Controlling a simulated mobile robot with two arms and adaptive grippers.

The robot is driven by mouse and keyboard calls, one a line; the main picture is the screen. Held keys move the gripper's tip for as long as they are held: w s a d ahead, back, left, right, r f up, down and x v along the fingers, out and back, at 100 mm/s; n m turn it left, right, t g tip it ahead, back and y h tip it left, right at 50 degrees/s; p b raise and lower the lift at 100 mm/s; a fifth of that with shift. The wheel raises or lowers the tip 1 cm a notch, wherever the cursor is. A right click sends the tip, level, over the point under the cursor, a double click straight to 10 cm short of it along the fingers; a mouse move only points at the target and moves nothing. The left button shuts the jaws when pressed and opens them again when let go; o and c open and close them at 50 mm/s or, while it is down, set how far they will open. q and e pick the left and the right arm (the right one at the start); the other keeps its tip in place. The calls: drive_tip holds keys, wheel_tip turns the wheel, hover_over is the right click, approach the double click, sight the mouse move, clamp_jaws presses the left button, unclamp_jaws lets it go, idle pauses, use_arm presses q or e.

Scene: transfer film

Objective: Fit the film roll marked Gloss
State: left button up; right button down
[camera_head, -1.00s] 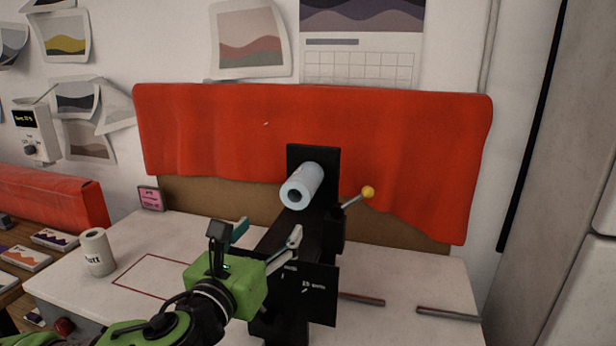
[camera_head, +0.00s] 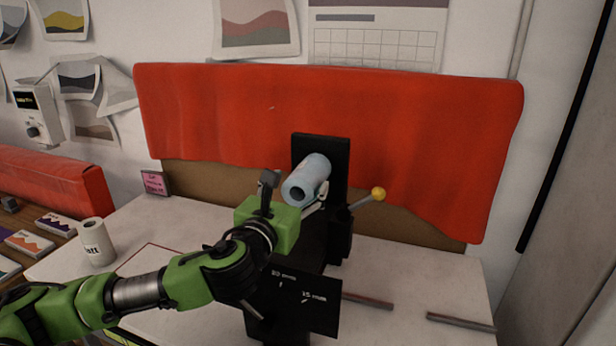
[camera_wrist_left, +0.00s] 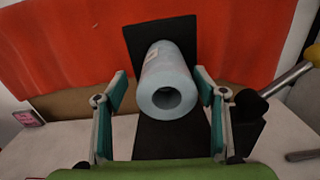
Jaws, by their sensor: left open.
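A pale blue film roll (camera_head: 308,177) sits on the black machine (camera_head: 338,160), its hollow end facing me. No Gloss mark can be read on it. In the left wrist view the roll (camera_wrist_left: 167,88) lies between the two fingers of my left gripper (camera_wrist_left: 160,112), which is open with a gap on each side. In the head view my left gripper (camera_head: 297,196) is at the roll's near end and partly hidden by its own body. A white roll with dark letters ending in "tt" (camera_head: 96,241) stands upright at the left of the white table (camera_head: 190,222). My right gripper is not in view.
A lever with a yellow knob (camera_head: 378,194) sticks out right of the roll. A black plate marked in mm (camera_head: 300,300) is at the machine's front. Two metal rods (camera_head: 460,321) lie on the table at right. A red cloth (camera_head: 420,150) hangs behind.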

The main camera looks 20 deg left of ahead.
use_arm(q)
drive_tip(key=w, duration=0.1)
drive_tip(key=w+p, duration=0.1)
drive_tip(key=w, duration=0.2)
drive_tip(key=shift+w+d+r+p, duration=0.15)
drive_tip(key=shift+d+p, duration=0.2)
drive_tip(key=shift+d, duration=0.05)
drive_tip(key=shift+w, duration=0.45)
drive_tip(key=shift+s, duration=0.1)
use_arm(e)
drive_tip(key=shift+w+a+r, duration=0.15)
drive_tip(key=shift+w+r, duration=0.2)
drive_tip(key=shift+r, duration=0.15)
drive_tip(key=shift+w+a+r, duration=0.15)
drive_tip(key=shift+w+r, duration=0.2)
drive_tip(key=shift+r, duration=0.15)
